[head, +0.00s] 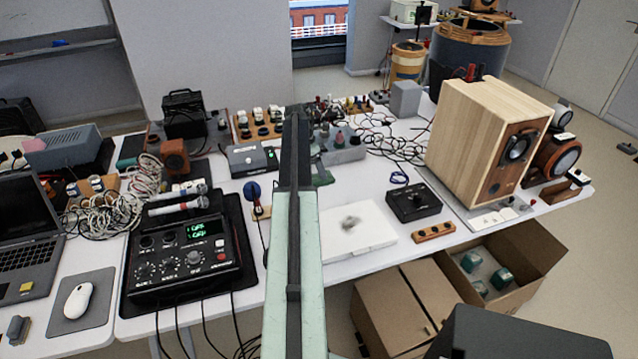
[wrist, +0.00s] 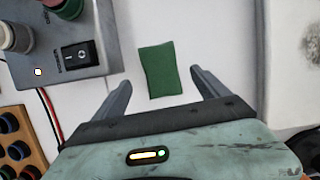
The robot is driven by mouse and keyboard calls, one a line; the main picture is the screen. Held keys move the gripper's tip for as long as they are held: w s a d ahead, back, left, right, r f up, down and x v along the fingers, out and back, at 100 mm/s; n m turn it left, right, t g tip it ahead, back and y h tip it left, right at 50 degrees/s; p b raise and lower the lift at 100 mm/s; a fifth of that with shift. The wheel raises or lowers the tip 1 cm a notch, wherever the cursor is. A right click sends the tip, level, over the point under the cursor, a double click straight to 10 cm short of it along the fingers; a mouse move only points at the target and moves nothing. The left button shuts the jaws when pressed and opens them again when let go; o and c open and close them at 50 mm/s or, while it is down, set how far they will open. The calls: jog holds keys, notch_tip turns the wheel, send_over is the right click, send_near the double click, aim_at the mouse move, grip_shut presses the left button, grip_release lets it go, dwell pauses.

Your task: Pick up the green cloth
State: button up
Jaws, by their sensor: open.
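The green cloth (wrist: 160,70) is a small dark green rectangle lying flat on the white table top (wrist: 225,45) in the wrist view. My gripper (wrist: 161,77) is open, with one finger to the left of the cloth and one to the right. The fingers appear apart from the cloth, with white table showing on both sides. Nothing is held. In the head view my arm hides the fingers and most of that spot. A dark green patch shows beside the arm there, but I cannot tell whether it is the cloth.
A grey box with a switch (wrist: 82,55) stands close on the left in the wrist view, with an orange knob block (wrist: 18,140) below it. A white panel with a grey smudge (head: 368,238) lies to the right. A wooden speaker (head: 465,135) stands further right.

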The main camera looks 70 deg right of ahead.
jog(key=b+x, duration=0.4)
jog(key=x, duration=0.1)
jog(key=shift+w+a+f+b, duration=0.1)
jog(key=shift+a+f+b, duration=0.1)
jog(key=shift+b, duration=0.15)
jog(key=shift+r, duration=0.2)
jog(key=c, duration=1.4)
notch_tip(320, 180, up, 10)
jog(key=p, duration=1)
jog(key=shift+p, duration=0.3)
jog(key=shift+c, duration=0.2)
